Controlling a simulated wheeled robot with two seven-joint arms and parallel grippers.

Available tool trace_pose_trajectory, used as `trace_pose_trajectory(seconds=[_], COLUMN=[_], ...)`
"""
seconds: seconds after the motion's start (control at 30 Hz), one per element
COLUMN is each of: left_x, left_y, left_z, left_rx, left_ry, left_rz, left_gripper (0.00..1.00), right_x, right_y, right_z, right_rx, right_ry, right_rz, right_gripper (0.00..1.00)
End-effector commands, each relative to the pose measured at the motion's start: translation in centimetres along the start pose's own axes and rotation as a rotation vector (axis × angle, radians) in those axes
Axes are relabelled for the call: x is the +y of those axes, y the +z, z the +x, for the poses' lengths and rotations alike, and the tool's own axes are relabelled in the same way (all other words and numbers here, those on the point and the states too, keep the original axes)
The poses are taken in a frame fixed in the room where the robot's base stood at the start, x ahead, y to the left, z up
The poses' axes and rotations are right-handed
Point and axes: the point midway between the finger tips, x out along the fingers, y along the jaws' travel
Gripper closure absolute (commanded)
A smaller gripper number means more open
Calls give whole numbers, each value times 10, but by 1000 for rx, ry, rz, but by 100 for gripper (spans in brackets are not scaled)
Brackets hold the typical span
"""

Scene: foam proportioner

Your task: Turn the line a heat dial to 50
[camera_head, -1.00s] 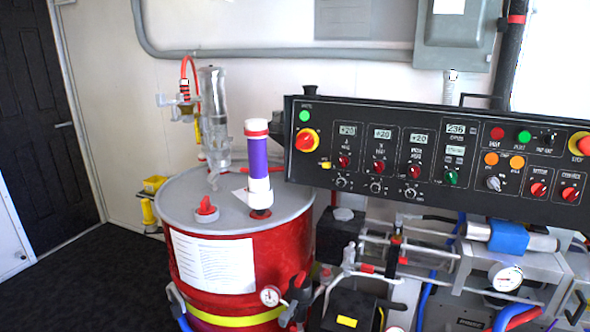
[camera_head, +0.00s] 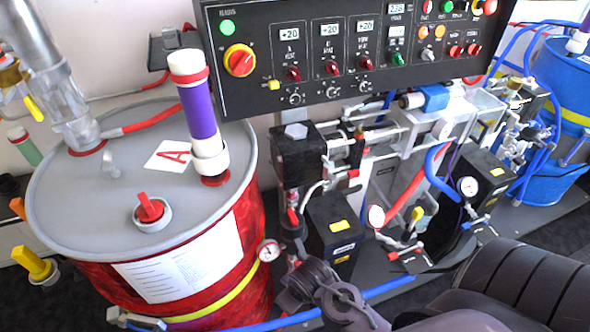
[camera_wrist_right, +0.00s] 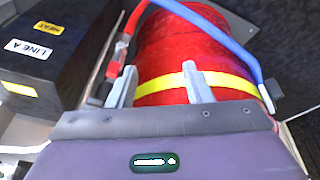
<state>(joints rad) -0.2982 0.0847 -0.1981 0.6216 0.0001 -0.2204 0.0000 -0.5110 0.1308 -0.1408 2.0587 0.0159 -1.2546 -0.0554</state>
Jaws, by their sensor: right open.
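The black control panel (camera_head: 340,45) spans the top of the head view. Its A heat column at the left has a display (camera_head: 289,34) that appears to read +20, a red switch (camera_head: 293,74) and a small black dial (camera_head: 295,99) with white marks around it. The dial's exact setting is too small to read. My right gripper (camera_wrist_right: 160,88) is open and empty in the wrist view, its two fingers in front of the red drum (camera_wrist_right: 175,55) with its yellow band. It is low down, away from the panel. My left gripper is not in view.
The drum's grey lid (camera_head: 75,205) carries a purple-and-white cylinder (camera_head: 199,115) left of the panel. A black box labelled Line A (camera_wrist_right: 50,55) stands beside my right gripper. Hoses, gauges and pump parts crowd the space below the panel. A blue hose (camera_wrist_right: 225,40) crosses the drum.

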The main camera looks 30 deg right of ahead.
Motion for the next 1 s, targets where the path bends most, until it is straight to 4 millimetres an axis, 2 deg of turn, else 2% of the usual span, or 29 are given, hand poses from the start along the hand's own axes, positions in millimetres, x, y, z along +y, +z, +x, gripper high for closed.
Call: trace_pose_trajectory(seconds=[0.03,0.17,0.23,0.4,0.57,0.67,0.83,1.0], left_x=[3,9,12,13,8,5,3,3], left_y=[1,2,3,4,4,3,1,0], left_z=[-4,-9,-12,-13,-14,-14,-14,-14], left_rx=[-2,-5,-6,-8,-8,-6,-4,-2], left_ry=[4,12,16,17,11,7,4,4], left_rz=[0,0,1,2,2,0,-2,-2], left_gripper=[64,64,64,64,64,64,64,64], right_x=[3,12,21,42,69,92,145,193], right_y=[-9,-26,-40,-66,-95,-118,-165,-205], right_z=[-25,-78,-108,-128,-136,-141,-164,-202], right_rx=[16,59,103,190,249,265,186,-63], right_ry=[6,30,64,174,331,481,870,1284], right_rz=[-11,-80,-183,-479,-794,-1041,-1544,-1953], right_gripper=[54,54,54,54,54,54,54,54])
